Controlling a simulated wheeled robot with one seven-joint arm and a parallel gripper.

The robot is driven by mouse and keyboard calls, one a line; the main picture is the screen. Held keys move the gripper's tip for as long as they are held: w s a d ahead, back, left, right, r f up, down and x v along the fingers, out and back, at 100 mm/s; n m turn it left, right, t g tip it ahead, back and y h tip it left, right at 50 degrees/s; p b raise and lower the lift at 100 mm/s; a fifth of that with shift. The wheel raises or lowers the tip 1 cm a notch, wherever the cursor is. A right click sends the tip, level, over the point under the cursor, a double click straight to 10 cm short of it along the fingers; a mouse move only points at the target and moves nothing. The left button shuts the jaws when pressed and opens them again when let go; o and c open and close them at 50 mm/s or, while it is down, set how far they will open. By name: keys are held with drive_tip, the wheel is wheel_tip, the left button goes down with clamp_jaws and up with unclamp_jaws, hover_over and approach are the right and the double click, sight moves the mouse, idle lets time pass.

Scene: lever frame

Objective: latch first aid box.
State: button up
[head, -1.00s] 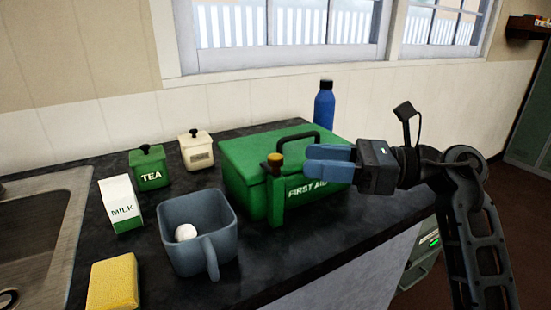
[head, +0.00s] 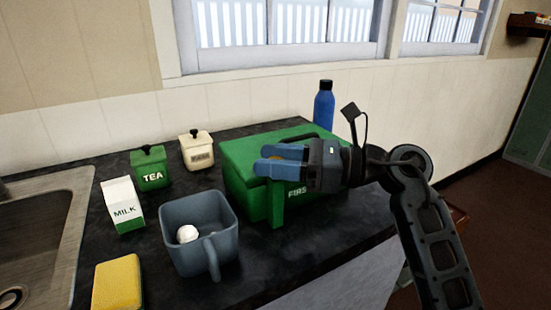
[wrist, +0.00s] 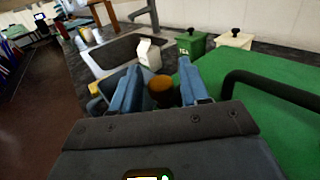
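The green first aid box (head: 240,155) sits lid down on the dark counter, its lettering partly hidden by my gripper. A green upright lever (head: 277,205) stands at its front left corner. The lever's tan knob (wrist: 160,90) shows between my two blue fingers in the wrist view. My gripper (head: 270,160) is at the lever's top in the head view and mostly covers the knob there. It is open, the fingers (wrist: 158,72) apart with gaps beside the knob. The black lid handle (wrist: 275,90) is right of my fingers in the wrist view.
A grey-blue mug (head: 195,245) with a white ball stands left of the lever. A milk carton (head: 122,205), a tea tin (head: 150,172), a cream tin (head: 197,152) and a yellow sponge (head: 117,282) are further left. A blue bottle (head: 324,106) stands behind the box.

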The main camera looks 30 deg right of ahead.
clamp_jaws()
drive_tip(key=shift+r, duration=0.1)
drive_tip(key=shift+r+m+t+h, duration=0.1)
drive_tip(key=shift+m+t+h, duration=0.7)
drive_tip(key=shift+t, duration=0.2)
drive_tip(key=shift+d, duration=0.1)
drive_tip(key=shift+c, duration=0.4)
unclamp_jaws()
drive_tip(key=shift+r, duration=0.1)
drive_tip(key=shift+o, duration=1)
drive_tip(key=shift+f, duration=0.2)
drive_tip(key=v, duration=0.7)
drive_tip(key=shift+s+d+b, duration=0.25)
drive_tip(key=shift+s+b, duration=0.05)
drive_tip(key=shift+b, duration=0.15)
